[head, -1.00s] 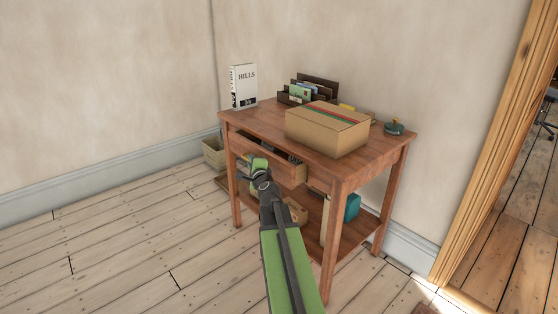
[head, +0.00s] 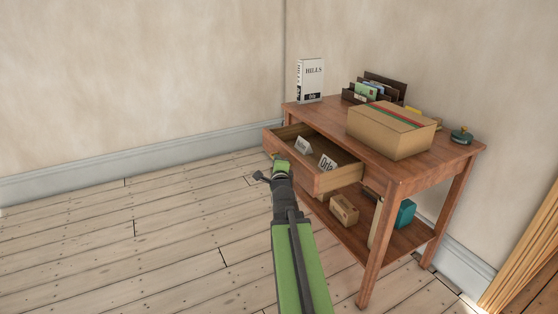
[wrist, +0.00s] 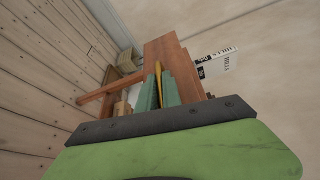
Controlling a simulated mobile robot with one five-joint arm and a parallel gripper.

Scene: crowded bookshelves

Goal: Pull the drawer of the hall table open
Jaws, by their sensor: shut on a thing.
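The wooden hall table (head: 440,167) stands against the wall, right of centre in the head view. Its drawer (head: 340,178) sticks well out of the front, and its inside shows. Two white lettered items, one (head: 304,145) further left and one (head: 327,164) nearer, lie in the drawer. My gripper (head: 281,163) is at the drawer front; the arm hides part of that front. In the wrist view the two teal fingers (wrist: 159,94) are closed around a narrow yellow piece (wrist: 159,74), seemingly the drawer's handle. The exact contact is hard to see.
On the tabletop are a white book (head: 311,80), a letter rack (head: 380,87), a cardboard box (head: 391,130) and a small green object (head: 461,136). A small box (head: 344,209) and a teal item (head: 406,213) sit on the lower shelf. The plank floor (head: 120,240) at left is clear.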

